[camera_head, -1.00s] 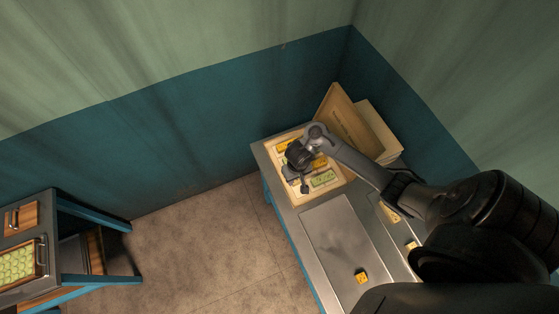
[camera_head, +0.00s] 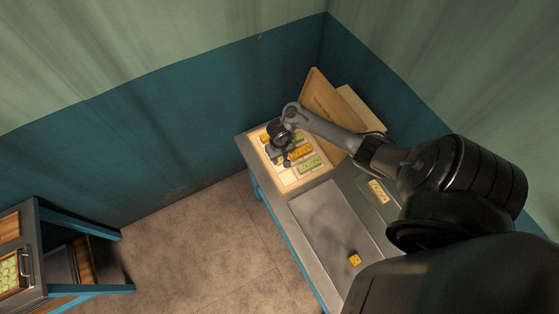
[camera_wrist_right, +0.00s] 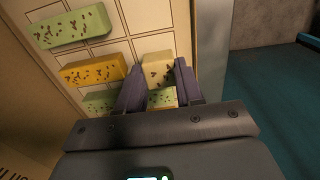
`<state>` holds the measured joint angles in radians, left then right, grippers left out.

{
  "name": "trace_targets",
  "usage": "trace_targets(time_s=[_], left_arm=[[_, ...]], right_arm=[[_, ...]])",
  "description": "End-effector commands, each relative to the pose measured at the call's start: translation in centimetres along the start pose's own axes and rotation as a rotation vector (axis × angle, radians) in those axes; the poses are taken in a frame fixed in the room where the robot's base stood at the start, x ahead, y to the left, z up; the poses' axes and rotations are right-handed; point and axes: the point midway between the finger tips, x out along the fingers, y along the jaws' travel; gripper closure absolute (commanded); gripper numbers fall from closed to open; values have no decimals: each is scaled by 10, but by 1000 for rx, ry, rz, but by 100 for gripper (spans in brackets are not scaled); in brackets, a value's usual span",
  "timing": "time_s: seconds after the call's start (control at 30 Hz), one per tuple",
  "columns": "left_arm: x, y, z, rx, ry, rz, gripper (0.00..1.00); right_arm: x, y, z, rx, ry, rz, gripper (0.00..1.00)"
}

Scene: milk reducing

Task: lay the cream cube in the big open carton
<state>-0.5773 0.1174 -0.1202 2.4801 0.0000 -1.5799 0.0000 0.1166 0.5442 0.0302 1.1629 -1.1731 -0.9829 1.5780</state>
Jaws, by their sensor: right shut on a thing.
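The big open carton (camera_head: 291,186) stands on the table at the back left, its lid raised on the right. It has a grid of cells with green and orange blocks inside. My right gripper (camera_head: 284,158) is low over the carton. In the right wrist view my right gripper (camera_wrist_right: 160,84) is shut on the cream cube (camera_wrist_right: 157,68), which has dark specks. The cube is between the fingertips at the grid; I cannot tell whether it touches the carton floor. In the head view the cube is hidden by my gripper. My left gripper is not in view.
An orange block (camera_wrist_right: 94,69) and a green block (camera_wrist_right: 72,26) lie in cells left of the cream cube. A yellow cube (camera_head: 354,259) sits on the metal tray (camera_head: 325,222). A pale block (camera_head: 378,191) lies to the right. A second table (camera_head: 35,225) stands at the left.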

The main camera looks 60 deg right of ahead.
Motion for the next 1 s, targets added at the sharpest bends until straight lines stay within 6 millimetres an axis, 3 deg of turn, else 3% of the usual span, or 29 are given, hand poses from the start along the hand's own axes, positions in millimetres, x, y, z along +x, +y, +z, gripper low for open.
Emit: trace_targets(time_s=[0.27, 0.6, 1.0], left_arm=[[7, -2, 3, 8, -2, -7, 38], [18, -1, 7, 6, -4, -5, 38], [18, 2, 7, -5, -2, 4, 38]], right_arm=[[11, 8, -12, -1, -1, 0, 93], [47, 8, -12, -1, 0, 0, 93], [50, 8, -11, -1, 0, 0, 93]])
